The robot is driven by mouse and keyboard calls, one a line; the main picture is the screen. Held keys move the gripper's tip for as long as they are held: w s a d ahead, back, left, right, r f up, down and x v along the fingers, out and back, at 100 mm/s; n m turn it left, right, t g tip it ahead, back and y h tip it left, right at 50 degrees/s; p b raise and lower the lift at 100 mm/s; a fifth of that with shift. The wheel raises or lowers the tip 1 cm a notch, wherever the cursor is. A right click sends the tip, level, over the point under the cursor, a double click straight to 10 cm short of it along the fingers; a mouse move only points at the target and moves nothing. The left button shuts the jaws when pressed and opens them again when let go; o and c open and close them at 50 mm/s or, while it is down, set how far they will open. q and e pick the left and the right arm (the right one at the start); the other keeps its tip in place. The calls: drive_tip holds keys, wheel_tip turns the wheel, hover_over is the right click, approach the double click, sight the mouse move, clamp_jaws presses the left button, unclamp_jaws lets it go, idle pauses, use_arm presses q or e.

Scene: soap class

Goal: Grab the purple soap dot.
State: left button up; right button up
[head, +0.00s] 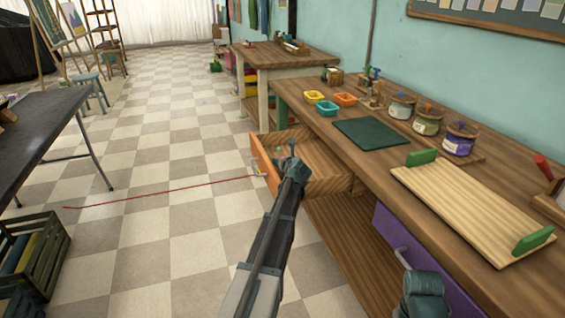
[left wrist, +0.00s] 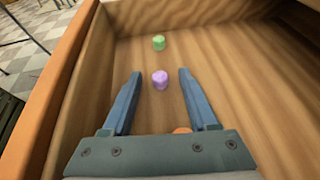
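The purple soap dot (left wrist: 160,80) lies on the floor of the open drawer in the left wrist view. My left gripper (left wrist: 157,73) is open, and the purple dot shows between its two fingertips without visible contact. In the head view my left gripper (head: 287,153) is over the open orange-fronted drawer (head: 263,166) and hides the purple dot. A green soap dot (left wrist: 159,42) lies farther into the drawer. An orange piece (left wrist: 182,130) is mostly hidden behind the gripper's palm.
The drawer's side walls (left wrist: 75,90) are close around the left gripper. The workbench (head: 345,165) holds a dark green mat (head: 371,133), several jars, small coloured trays and a wooden tray with green handles (head: 470,205). A purple drawer front (head: 420,265) is below the bench top.

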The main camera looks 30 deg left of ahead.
use_arm(q)
clamp_jaws()
idle(0.3)
drive_tip(key=shift+r, duration=0.1)
wheel_tip(320, 180, up, 10)
drive_tip(key=p, duration=1)
